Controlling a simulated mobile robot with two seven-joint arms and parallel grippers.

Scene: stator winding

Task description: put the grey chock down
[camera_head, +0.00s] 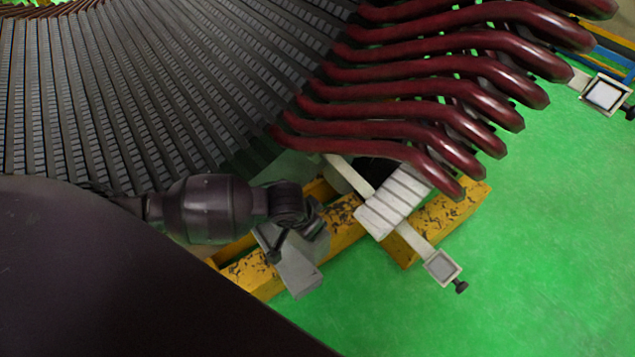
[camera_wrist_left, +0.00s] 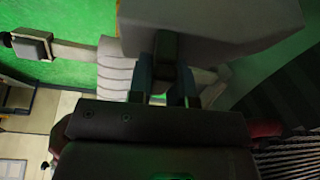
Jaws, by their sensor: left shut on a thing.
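The grey chock (camera_head: 297,272) is in my left gripper (camera_head: 288,236), which is shut on it, over or beside the yellow beam in the head view; I cannot tell whether it touches the beam. The left arm comes in from the left, and its hand hides part of the chock. In the left wrist view the chock (camera_wrist_left: 215,28) fills the top middle, with the left gripper (camera_wrist_left: 168,82) fingers at its near side. My right gripper is in neither view.
A yellow beam (camera_head: 440,222) with worn paint runs under the stator. A white ribbed block (camera_head: 392,203) on a bar sits to the right of the chock. Dark red winding bars (camera_head: 430,108) overhang above. The green floor (camera_head: 520,270) is open at lower right.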

